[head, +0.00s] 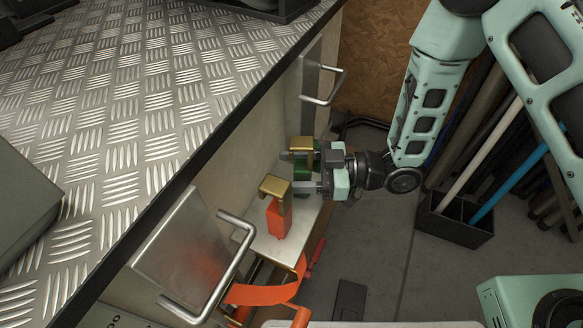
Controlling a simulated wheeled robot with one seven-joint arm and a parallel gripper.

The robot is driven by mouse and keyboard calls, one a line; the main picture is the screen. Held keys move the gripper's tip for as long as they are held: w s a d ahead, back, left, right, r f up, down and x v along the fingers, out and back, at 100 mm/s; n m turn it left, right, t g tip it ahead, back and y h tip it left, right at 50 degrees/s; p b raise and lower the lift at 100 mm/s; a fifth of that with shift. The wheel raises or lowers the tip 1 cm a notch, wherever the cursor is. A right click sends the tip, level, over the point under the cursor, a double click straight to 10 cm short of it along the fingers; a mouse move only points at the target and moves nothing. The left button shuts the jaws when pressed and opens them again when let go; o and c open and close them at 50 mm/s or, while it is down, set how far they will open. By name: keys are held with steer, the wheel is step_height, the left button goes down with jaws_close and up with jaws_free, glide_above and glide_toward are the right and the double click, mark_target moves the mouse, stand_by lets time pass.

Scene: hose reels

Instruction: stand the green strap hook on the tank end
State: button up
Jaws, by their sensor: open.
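The green strap hook (302,167) has a gold-coloured top piece and a dark green body. It is upright at the far part of a narrow pale metal ledge (296,238), which may be the tank end. My gripper (292,172) reaches in from the right with its jaws open, one finger on the far side of the green hook and one on the near side. The fingers partly cover the hook, and its foot is hidden, so I cannot tell whether it touches the ledge. An orange strap hook (278,218) with a gold top stands on the ledge, nearer the camera.
A tread-plate worktop (130,110) fills the left, its dark edge above the ledge. Metal handles (225,262) (325,88) stick out from the cabinet side. An orange strap (262,294) hangs below. A black bin (455,222) with poles stands right; grey floor lies between.

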steer(key=d+p, duration=0.4)
steer(key=d, duration=0.8)
steer(key=w+a+r+m+t+h, duration=0.2)
steer(key=w+r+m+t+h, duration=0.25)
steer(key=w+r+h, duration=0.5)
steer(key=s+d+r+m+g+h, duration=0.1)
steer(key=s+r+m+h, duration=0.1)
steer(key=s, duration=0.6)
steer(key=s+d+r+m+g+h, duration=0.2)
steer(key=s+r+h, duration=0.1)
steer(key=s, duration=0.5)
steer(key=s+d+r+m+g+h, duration=0.1)
steer(key=s+d+r+m+h, duration=0.1)
steer(key=s, duration=0.6)
steer(key=shift+d+r, duration=0.25)
steer(key=shift+r, duration=0.35)
steer(key=shift+s+g, duration=0.1)
steer(key=shift+g, duration=0.15)
step_height(320, 180, up, 36)
steer(key=p, duration=3.5)
steer(key=shift+f, duration=0.2)
